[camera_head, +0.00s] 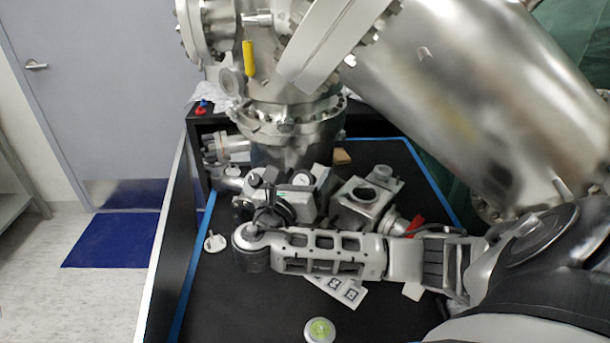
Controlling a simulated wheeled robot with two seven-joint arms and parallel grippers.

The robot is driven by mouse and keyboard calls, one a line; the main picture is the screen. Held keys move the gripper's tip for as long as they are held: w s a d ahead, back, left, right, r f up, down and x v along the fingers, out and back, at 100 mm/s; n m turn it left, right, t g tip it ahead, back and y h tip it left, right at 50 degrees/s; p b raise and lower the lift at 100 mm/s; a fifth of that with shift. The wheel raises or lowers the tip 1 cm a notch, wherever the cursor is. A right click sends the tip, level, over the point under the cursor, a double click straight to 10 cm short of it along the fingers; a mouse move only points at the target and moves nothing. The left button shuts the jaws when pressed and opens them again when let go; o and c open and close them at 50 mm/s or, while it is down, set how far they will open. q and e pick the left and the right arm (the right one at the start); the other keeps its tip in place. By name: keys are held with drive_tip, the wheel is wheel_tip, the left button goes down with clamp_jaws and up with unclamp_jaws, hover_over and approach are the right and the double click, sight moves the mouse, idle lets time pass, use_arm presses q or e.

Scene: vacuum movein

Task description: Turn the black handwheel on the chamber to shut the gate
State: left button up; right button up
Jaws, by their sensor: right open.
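The steel chamber (290,125) stands upright at the back of the black table, with bolted flanges around it. A dark round part that looks like the black handwheel (281,208) shows low in front of the chamber, beside a small grey box (302,197). My right arm reaches in from the right, and its wrist ends just in front of these parts. My right gripper (262,207) is open at the handwheel, partly merged with the dark parts there. I cannot tell whether its fingers touch the rim. The gate is hidden inside. My left gripper is out of view.
A large steel cylinder (470,90) slants across the upper right. A square metal block (366,197) stands right of the handwheel. A marker plate (340,290) and a round green-topped disc (319,330) lie on the black table (235,300), whose front left is mostly clear.

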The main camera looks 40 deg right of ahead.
drive_tip(key=shift+w+d, duration=0.15)
drive_tip(key=shift+d, duration=0.1)
drive_tip(key=c, duration=1)
drive_tip(key=shift+o, duration=0.2)
